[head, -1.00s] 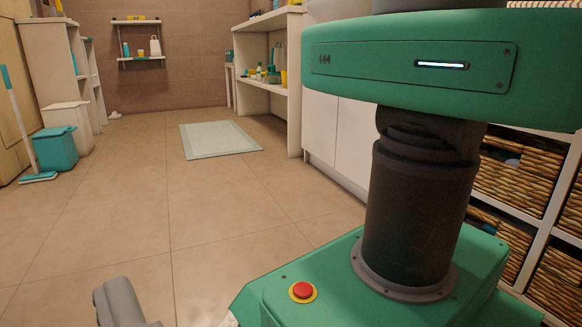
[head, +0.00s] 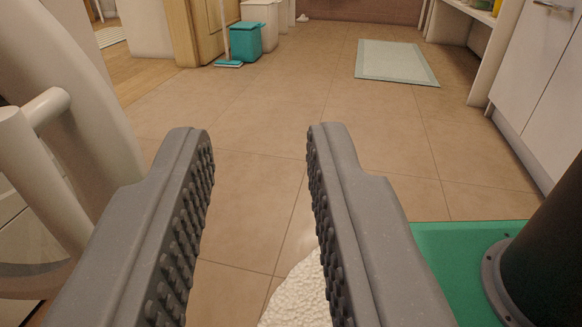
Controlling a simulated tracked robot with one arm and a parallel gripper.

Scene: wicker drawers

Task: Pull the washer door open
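A thick white curved rim at the left edge (head: 75,75) looks like the washer door, seen close and from the side. A pale bar handle (head: 35,170) stands out from it, joined by a short post. Most of the washer is out of view, and I cannot tell whether the door is closed or ajar.
Tiled floor ahead is clear up to a pale mat (head: 396,63). A white textured thing (head: 300,292) shows low between the fingers. White cabinets (head: 545,85) line the right. A teal bin (head: 246,41) and mop (head: 229,63) stand far back.

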